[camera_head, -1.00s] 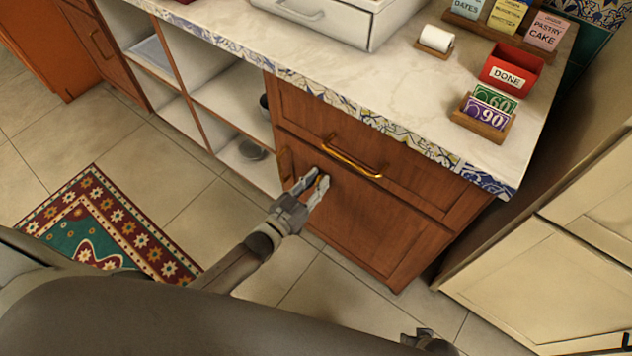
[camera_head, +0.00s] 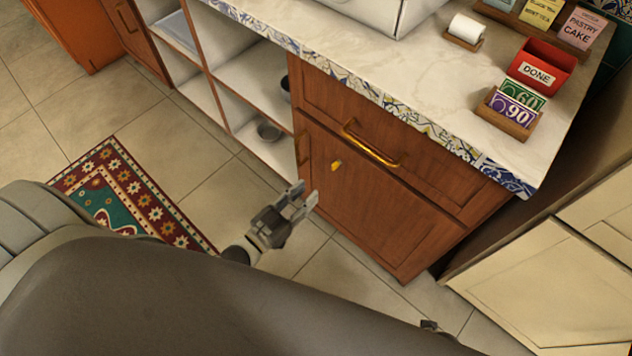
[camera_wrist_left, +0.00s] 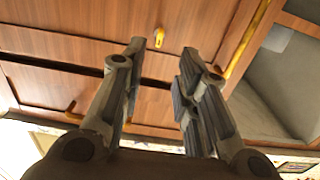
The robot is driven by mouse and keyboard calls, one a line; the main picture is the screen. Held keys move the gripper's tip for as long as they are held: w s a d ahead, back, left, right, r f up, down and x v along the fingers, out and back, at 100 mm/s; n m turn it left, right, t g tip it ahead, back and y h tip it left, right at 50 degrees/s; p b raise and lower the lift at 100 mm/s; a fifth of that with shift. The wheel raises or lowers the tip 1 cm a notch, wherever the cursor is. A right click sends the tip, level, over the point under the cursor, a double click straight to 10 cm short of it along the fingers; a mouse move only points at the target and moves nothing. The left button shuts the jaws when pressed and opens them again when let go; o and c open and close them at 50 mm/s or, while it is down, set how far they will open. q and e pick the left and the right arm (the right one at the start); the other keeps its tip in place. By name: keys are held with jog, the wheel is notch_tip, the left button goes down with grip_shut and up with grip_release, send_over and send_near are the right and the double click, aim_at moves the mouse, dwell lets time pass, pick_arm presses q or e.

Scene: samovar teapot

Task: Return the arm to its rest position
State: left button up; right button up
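My left gripper (camera_head: 306,194) is in front of the wooden cabinet's lower door (camera_head: 365,195), apart from it. Its two fingers are spread with nothing between them, as the left wrist view also shows (camera_wrist_left: 162,48). A small yellow key-like piece (camera_head: 337,166) sticks out from that door, beyond the fingertips. It shows in the left wrist view too (camera_wrist_left: 159,38). My left forearm is mostly hidden behind my large grey arm link. Only a small dark part, perhaps of my right gripper (camera_head: 430,325), shows at the bottom edge.
A brass drawer handle (camera_head: 372,148) sticks out above the door. Open shelves (camera_head: 250,90) with bowls lie to the left. The marble counter (camera_head: 400,70) holds a red DONE box (camera_head: 541,66) and a number-card holder (camera_head: 510,115). A patterned rug (camera_head: 130,185) lies on the tiled floor.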

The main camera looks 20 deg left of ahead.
pick_arm(q)
jog(key=shift+s+a, duration=0.2)
jog(key=shift+s, duration=0.35)
